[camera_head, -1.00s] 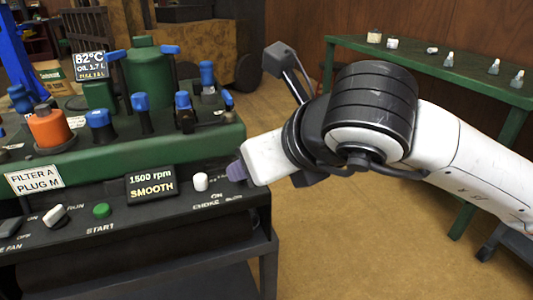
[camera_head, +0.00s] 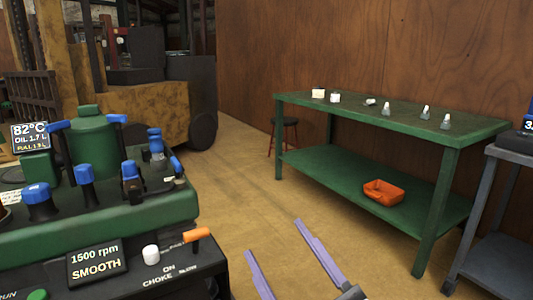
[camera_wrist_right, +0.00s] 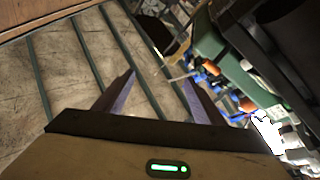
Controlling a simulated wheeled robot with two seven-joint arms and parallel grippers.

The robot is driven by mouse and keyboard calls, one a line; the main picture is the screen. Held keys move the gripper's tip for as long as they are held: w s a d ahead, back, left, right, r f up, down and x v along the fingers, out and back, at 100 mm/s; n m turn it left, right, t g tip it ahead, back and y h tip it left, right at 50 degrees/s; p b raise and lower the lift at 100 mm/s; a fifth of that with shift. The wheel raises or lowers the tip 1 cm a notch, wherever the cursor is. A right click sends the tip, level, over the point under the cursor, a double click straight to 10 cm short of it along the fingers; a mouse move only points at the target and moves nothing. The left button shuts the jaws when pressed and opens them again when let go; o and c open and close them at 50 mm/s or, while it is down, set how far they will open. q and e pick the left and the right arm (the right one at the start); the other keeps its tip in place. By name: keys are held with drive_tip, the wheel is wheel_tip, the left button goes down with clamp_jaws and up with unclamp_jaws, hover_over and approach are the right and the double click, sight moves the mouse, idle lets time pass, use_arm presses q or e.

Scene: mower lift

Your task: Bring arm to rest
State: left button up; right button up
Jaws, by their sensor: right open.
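My right gripper (camera_head: 273,238) shows at the bottom of the head view as two purple fingers set apart, with nothing between them. It is in open air over the floor, right of the engine test bench (camera_head: 130,222) and clear of it. In the right wrist view the same two fingers (camera_wrist_right: 158,76) are spread and empty. Most of my right arm is outside the head view. The orange choke lever (camera_head: 197,235) on the bench panel stands free of the gripper. A display (camera_head: 95,262) reads "1500 rpm SMOOTH". My left gripper is not in view.
A green table (camera_head: 440,124) with small parts on top and an orange tray (camera_head: 383,192) on its lower shelf stands to the right. A grey cart (camera_head: 505,205) is beside it. A yellow forklift (camera_head: 160,110) stands behind. The floor between bench and table is clear.

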drive_tip(key=d+f+m+g+h, duration=0.3)
drive_tip(key=d+f+m+h, duration=0.2)
drive_tip(key=f, duration=0.8)
drive_tip(key=s+d+f+m+g+h, duration=0.1)
drive_tip(key=s+d+f+m+g, duration=0.2)
drive_tip(key=s+f, duration=0.7)
drive_tip(key=s+d+f+m+g+h, duration=0.1)
drive_tip(key=s+d+f+g, duration=0.1)
drive_tip(key=s+f+g, duration=0.75)
use_arm(q)
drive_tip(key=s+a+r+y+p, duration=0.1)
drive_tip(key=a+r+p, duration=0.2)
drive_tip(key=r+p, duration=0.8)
drive_tip(key=p, duration=0.9)
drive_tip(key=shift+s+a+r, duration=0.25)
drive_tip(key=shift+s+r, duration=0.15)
use_arm(e)
drive_tip(key=w+d+r+t+h, duration=0.1)
drive_tip(key=d+r+t, duration=0.2)
drive_tip(key=r, duration=0.7)
drive_tip(key=shift+w+d+t+h, duration=0.15)
drive_tip(key=shift+w+t+h, duration=0.15)
drive_tip(key=shift+t, duration=0.45)
